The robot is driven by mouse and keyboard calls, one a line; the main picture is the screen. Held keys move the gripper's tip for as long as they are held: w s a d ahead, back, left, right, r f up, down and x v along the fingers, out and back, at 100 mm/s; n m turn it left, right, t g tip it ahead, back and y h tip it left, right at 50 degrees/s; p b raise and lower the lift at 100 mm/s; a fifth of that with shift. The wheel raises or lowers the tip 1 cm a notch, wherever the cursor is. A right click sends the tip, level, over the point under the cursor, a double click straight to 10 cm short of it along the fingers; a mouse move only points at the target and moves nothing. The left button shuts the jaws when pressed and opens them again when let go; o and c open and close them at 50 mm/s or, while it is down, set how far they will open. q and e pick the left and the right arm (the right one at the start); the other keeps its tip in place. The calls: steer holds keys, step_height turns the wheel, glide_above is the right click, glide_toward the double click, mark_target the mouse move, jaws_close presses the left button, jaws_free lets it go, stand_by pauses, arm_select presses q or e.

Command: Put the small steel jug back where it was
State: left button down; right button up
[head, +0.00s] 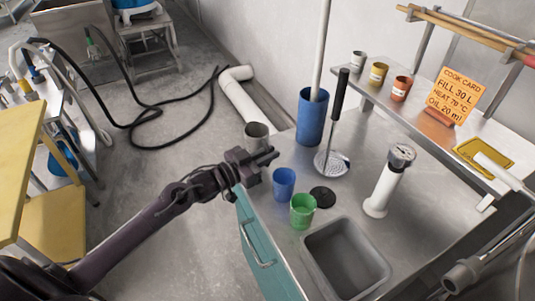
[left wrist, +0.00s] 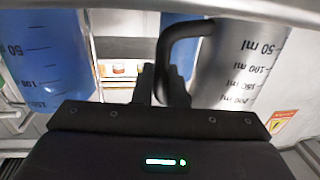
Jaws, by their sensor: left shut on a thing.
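The small steel jug (head: 257,132) is at the far left corner of the steel counter, just behind my left gripper (head: 265,160). In the left wrist view the jug (left wrist: 242,65) shows volume marks, and its dark handle (left wrist: 183,42) comes down between the fingers of my left gripper (left wrist: 163,85). The gripper is shut on this handle. The jug looks about upright; I cannot tell whether its base touches the counter, as the gripper hides it. My right gripper is not clearly seen.
A blue jug (head: 284,183) and a green jug (head: 303,210) stand close in front of the gripper. A dark disc (head: 322,196), a sink (head: 346,260), a skimmer (head: 332,160), a tall blue container (head: 311,118) and a white gauge cylinder (head: 386,186) are to the right.

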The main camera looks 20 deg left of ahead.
arm_select(q)
steer(key=c, duration=1.5)
jaws_free()
steer(key=shift+f, duration=0.1)
steer(key=shift+o, duration=0.2)
steer(key=shift+s+a, duration=0.1)
steer(key=shift+s, duration=0.05)
steer(key=v, duration=1.1)
steer(key=shift+s+a, duration=0.2)
steer(key=shift+s, duration=0.1)
